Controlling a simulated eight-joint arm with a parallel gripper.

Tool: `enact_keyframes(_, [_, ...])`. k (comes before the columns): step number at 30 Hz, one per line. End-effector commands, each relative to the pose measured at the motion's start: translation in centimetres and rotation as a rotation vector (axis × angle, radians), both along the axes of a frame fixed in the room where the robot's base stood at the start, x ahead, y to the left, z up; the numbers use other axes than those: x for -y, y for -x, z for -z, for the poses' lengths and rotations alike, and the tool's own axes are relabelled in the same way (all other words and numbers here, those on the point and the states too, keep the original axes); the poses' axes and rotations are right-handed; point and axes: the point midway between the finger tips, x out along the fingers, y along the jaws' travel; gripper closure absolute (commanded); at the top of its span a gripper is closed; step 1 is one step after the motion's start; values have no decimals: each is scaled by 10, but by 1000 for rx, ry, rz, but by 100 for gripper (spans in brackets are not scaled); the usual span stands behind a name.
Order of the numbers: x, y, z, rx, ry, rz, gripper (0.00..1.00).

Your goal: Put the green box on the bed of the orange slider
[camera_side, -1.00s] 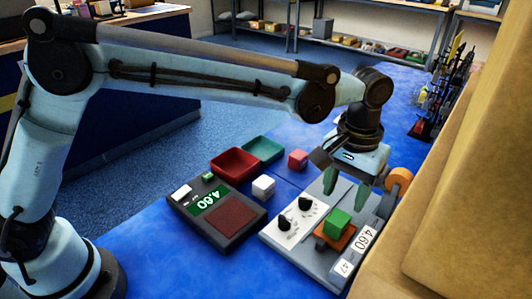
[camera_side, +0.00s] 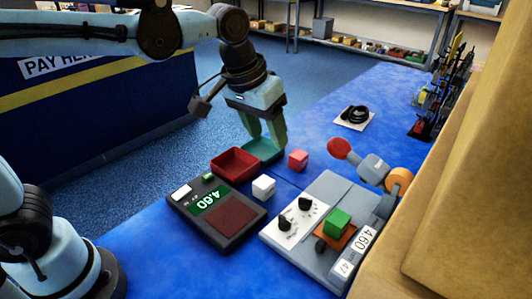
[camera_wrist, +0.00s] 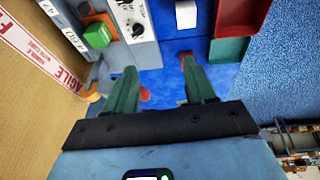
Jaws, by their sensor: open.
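The green box (camera_side: 338,222) sits on the orange bed of the slider (camera_side: 349,240), on the grey machine at the right. In the wrist view the green box (camera_wrist: 97,36) shows at the upper left, with a strip of the orange bed (camera_wrist: 107,21) beside it. My gripper (camera_side: 264,136) is open and empty, apart from the box. It hangs up and to the left of it, over the area of the teal tray. In the wrist view the two green fingers (camera_wrist: 159,70) are spread with nothing between them.
A red tray (camera_side: 234,164), teal tray (camera_side: 265,150), white cube (camera_side: 263,187), pink cube (camera_side: 298,159) and scale (camera_side: 214,215) lie left of the grey machine (camera_side: 300,255). A red knob (camera_side: 339,148) stands behind it. A cardboard carton (camera_side: 475,190) fills the right side.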

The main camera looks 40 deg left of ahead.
Motion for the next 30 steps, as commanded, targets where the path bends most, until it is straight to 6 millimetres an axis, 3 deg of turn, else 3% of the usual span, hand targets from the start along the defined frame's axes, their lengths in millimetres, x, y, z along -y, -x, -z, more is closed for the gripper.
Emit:
enact_keyframes(1, [-16, 10, 2, 31, 0, -8, 45])
enact_keyframes(6, [-58, 40, 14, 144, -15, -15, 45])
enact_keyframes(12, [-93, 71, 37, 258, -53, -24, 45])
enact_keyframes(18, [-107, 85, 51, 315, -79, -26, 45])
enact_keyframes(30, [-109, 86, 53, 322, -84, -25, 45])
